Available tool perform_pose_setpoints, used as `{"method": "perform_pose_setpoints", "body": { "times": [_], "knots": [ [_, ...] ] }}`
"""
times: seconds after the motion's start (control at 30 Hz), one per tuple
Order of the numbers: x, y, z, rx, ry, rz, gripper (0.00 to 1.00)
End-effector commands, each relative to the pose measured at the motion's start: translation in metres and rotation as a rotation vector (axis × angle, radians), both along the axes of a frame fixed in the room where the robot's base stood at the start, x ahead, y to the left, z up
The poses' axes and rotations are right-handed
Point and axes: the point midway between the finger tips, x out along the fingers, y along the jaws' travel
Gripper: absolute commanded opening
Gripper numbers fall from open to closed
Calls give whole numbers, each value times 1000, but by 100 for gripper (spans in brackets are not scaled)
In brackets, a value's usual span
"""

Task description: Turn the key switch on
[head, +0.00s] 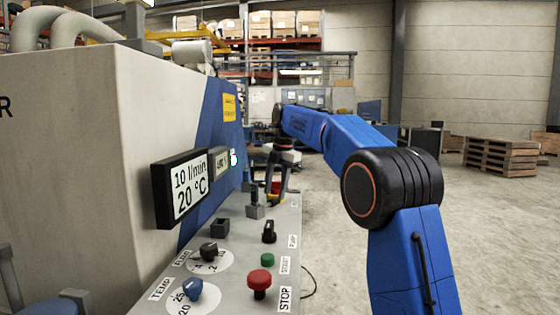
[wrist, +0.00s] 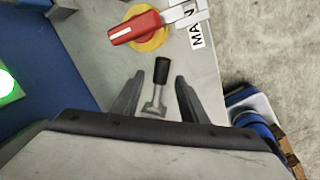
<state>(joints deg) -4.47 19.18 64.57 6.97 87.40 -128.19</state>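No part is clearly recognisable as a key switch. In the wrist view, a black-tipped metal lever (wrist: 161,70) stands on the grey panel between the fingers of my gripper (wrist: 159,78). The fingers are apart, with a gap on each side of the lever. A red rotary handle on a yellow disc (wrist: 134,27) lies just beyond, by a partly covered label starting "MA". In the head view my gripper (head: 279,198) is low over the panel's far end. A black switch (head: 269,232) beside the PUMP label is nearer, clear of the gripper.
The grey panel (head: 232,262) also carries a red STOP button (head: 260,281), a green START button (head: 268,260), a blue TEMP knob (head: 193,289), a black knob (head: 208,251) and grey blocks. A display (head: 181,187) juts out at left.

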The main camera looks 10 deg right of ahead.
Motion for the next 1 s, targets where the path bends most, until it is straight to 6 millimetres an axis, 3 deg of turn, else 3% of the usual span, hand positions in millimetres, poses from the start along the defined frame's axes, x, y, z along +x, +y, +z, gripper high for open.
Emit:
{"method": "perform_pose_setpoints", "body": {
  "times": [0.4,0.6,1.0],
  "knots": [
    [-11,-12,83,1,-3,-1,39],
    [-16,-16,114,1,-2,0,39],
    [-20,-19,139,1,-1,0,39]
  ]
}}
